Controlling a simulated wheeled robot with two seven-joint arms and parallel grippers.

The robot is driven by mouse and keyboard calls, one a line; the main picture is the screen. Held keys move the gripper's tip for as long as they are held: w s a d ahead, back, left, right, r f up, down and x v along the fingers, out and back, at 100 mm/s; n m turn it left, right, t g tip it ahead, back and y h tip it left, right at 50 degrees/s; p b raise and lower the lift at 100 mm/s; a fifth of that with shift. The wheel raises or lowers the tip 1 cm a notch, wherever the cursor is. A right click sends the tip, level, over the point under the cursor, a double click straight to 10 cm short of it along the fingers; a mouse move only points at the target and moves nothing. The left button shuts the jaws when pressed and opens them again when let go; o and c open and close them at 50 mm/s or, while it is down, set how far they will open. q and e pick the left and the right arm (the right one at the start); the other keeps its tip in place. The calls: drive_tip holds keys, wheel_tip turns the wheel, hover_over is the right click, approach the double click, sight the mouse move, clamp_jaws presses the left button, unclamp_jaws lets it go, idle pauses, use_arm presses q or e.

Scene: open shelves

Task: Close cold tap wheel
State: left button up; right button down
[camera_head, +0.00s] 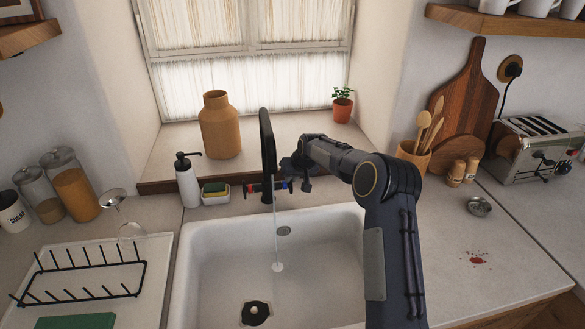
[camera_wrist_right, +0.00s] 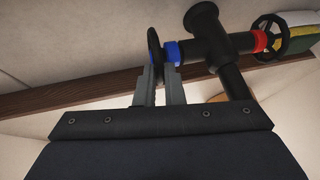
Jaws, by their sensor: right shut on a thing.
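The black tap (camera_head: 267,140) stands at the back of the white sink, and a thin stream of water runs from it. The cold tap wheel is a black disc (camera_wrist_right: 154,48) beside a blue ring, on the left in the right wrist view. In the head view it is mostly hidden by my right gripper (camera_head: 296,180). That gripper also shows in the right wrist view (camera_wrist_right: 159,80), its two grey fingers shut on the cold wheel's rim. The hot wheel (camera_wrist_right: 285,36), with a red ring, is at the tap's other end. My left gripper is not in view.
The sink basin (camera_head: 325,255) is below my right arm. A white soap bottle (camera_head: 188,185) and a sponge holder (camera_head: 215,197) stand left of the tap. A wooden utensil pot (camera_head: 413,158) stands to the right.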

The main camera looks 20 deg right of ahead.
drive_tip(key=shift+w+r+g+p, duration=0.15)
drive_tip(key=shift+g+p, duration=0.25)
drive_tip(key=shift+p, duration=0.2)
drive_tip(key=c, duration=1.6)
unclamp_jaws()
drive_tip(key=shift+o, duration=0.2)
drive_tip(key=b+v, duration=0.2)
drive_tip(key=v, duration=0.5)
drive_tip(key=shift+r, duration=0.25)
drive_tip(key=shift+d, duration=0.1)
